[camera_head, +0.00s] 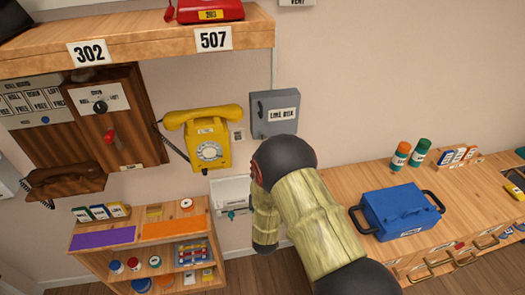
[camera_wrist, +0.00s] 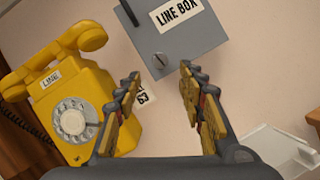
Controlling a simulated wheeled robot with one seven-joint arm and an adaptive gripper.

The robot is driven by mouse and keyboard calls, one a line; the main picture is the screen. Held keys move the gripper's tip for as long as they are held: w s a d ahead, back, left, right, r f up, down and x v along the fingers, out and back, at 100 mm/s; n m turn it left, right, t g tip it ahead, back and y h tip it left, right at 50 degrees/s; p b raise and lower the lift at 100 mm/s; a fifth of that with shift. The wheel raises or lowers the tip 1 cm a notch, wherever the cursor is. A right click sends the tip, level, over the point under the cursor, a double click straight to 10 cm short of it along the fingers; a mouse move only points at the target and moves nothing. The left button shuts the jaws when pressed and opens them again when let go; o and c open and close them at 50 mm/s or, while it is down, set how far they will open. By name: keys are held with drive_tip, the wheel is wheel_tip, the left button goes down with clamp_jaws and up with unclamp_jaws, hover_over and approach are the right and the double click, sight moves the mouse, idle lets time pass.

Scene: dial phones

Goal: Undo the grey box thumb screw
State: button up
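The grey line box (camera_head: 270,122) hangs on the wall to the right of the yellow phone, its lid shut, with a "LINE BOX" label. In the wrist view the grey box (camera_wrist: 200,47) is at the top centre, and its slotted round thumb screw (camera_wrist: 159,57) shows near its lower edge. My gripper (camera_wrist: 158,80) is open and empty. Its two fingertips frame the thumb screw from below in the picture, and no contact shows. In the head view my arm hides the gripper.
A yellow dial phone (camera_head: 206,138) hangs close to the left of the box; it fills the left of the wrist view (camera_wrist: 75,105). A pale tray (camera_head: 232,196) is below. A shelf (camera_head: 150,50) juts out above. A blue toolbox (camera_head: 400,212) stands on the right counter.

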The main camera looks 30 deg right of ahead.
drive_tip(key=shift+v, duration=1.3)
